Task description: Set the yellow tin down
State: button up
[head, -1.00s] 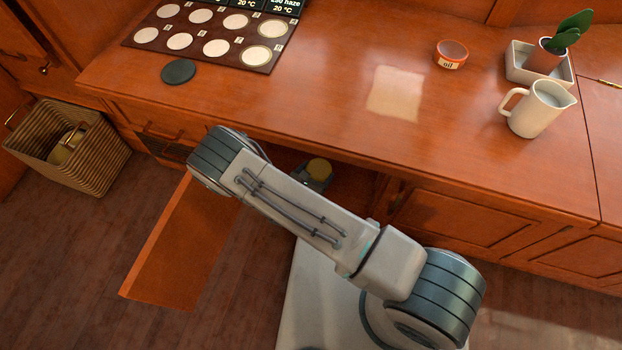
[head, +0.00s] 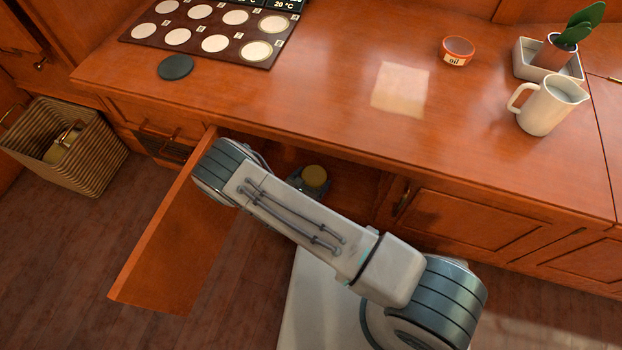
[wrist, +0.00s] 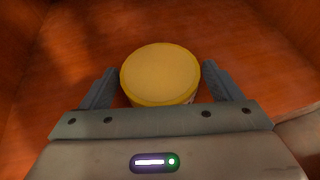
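The yellow tin (wrist: 160,73) stands upright between the two fingers of my gripper (wrist: 160,82) in the wrist view. The fingertips lie close against its sides, and the gripper looks shut on it. In the head view the yellow lid (head: 314,176) shows beyond my arm, with part of my gripper (head: 300,186) beside it. Tin and gripper are at the open cupboard below the worktop. I cannot tell whether the tin's base touches the cupboard floor (wrist: 160,30); its lower side is partly hidden by my gripper.
An open door (head: 165,255) stands out on the left. A wicker basket (head: 88,165) stands on the left.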

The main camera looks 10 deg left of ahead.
jog(key=shift+o, duration=0.6)
jog(key=shift+r, duration=0.1)
jog(key=shift+s+r, duration=0.1)
jog(key=shift+r, duration=0.1)
jog(key=p+v, duration=0.4)
jog(key=v, duration=0.7)
jog(key=shift+s, duration=0.4)
jog(key=shift+a, duration=0.15)
jog(key=shift+r, duration=0.1)
